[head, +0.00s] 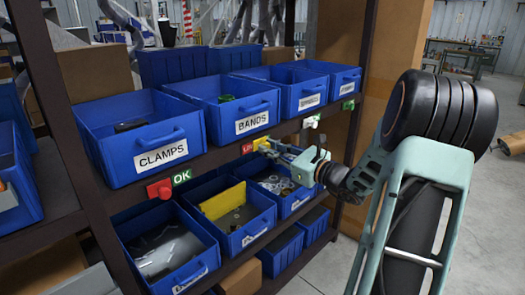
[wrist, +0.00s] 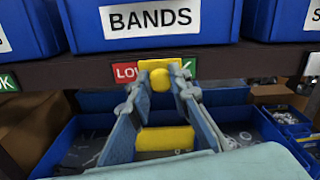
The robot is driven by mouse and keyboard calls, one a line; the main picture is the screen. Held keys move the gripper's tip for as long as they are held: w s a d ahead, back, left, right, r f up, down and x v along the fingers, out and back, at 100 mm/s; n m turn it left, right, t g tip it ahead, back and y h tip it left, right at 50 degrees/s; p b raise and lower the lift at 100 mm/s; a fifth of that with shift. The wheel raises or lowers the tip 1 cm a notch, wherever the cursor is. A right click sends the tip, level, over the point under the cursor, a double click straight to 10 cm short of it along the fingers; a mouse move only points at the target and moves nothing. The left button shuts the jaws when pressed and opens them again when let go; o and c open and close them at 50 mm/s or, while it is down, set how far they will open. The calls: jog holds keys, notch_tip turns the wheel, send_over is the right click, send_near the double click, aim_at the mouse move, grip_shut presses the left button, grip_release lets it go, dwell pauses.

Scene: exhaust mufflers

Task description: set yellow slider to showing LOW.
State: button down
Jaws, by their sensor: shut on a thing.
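The yellow slider (head: 261,144) sits on the dark shelf rail below the BANDS bin. In the wrist view the yellow slider (wrist: 158,68) has a square plate and a round knob. On its left a red label (wrist: 124,72) shows the letters "LO"; the plate covers the label's right end. On its right a green label (wrist: 188,68) shows part of a "K"; the rest is hidden by the plate and a finger. My gripper (wrist: 160,86) has its fingers closed on the slider's knob, one on each side. In the head view my gripper (head: 277,150) reaches it from the right.
A red slider (head: 160,189) beside a green OK label (head: 181,177) and a white slider (head: 311,122) share the rail. Blue bins stand above, including CLAMPS (head: 107,165), and below. A yellow piece (head: 222,201) is in a lower bin, under my fingers.

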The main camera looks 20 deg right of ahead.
jog(key=shift+w+d+r, duration=0.1)
jog(key=shift+w+d, duration=0.1)
jog(key=shift+d, duration=0.45)
jog(key=shift+w+d, duration=0.2)
jog(key=shift+d, duration=0.45)
jog(key=c, duration=1.8)
grip_release()
jog(key=shift+d, duration=0.1)
jog(key=shift+o, duration=0.2)
jog(key=v, duration=1.2)
